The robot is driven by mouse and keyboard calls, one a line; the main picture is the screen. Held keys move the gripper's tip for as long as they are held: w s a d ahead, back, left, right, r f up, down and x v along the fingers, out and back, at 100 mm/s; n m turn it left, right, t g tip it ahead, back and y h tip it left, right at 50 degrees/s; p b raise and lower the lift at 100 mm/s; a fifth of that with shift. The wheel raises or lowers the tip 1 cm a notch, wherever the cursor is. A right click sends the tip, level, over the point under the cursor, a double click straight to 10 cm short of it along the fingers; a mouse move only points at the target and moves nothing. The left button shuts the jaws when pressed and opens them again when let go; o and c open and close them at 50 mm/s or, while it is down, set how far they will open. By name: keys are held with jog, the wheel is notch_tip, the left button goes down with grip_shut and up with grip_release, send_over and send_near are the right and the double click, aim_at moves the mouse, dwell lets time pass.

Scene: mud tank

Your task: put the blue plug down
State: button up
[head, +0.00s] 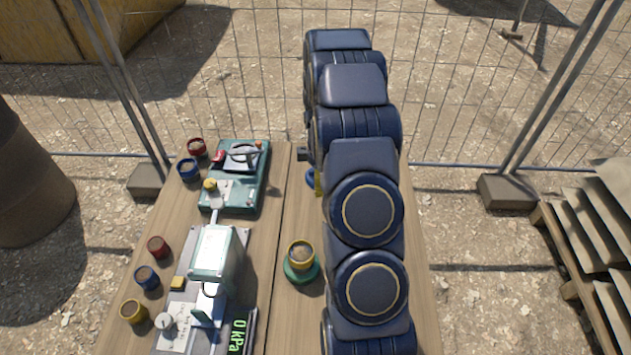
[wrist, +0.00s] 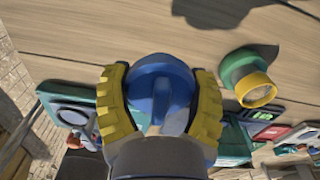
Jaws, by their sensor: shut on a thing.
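The blue plug (wrist: 158,68) is a rounded blue piece with a raised ridge, in the middle of the wrist view. My gripper (wrist: 161,90) has its yellow ribbed fingers closed on the plug's two sides. In the head view a small part of the blue plug (head: 310,178) and a bit of yellow finger (head: 318,186) show at the left edge of my arm, above the far part of the table. My arm hides the rest. I cannot tell whether the plug touches the wood.
A yellow cup on a green base (head: 301,258) stands nearer on the wooden table (head: 282,210). A teal device (head: 236,180) and a pump-like unit (head: 218,250) with a "0 kPa" display (head: 238,335) fill the left side, beside several coloured cups (head: 147,278). A wire fence stands behind.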

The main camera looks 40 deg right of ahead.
jog(key=w+d+f, duration=0.1)
jog(key=f, duration=0.1)
jog(key=w+d+f, duration=0.1)
jog(key=w+f, duration=0.1)
jog(key=w+d+f, duration=0.2)
jog(key=shift+w+d, duration=0.1)
jog(key=shift+w, duration=0.15)
jog(key=shift+w+d+f, duration=0.2)
jog(key=shift+w+f, duration=0.1)
jog(key=shift+f, duration=1.65)
jog(key=shift+f, duration=0.15)
jog(key=o, duration=1.1)
jog(key=shift+o, duration=0.2)
jog(key=shift+d, duration=0.1)
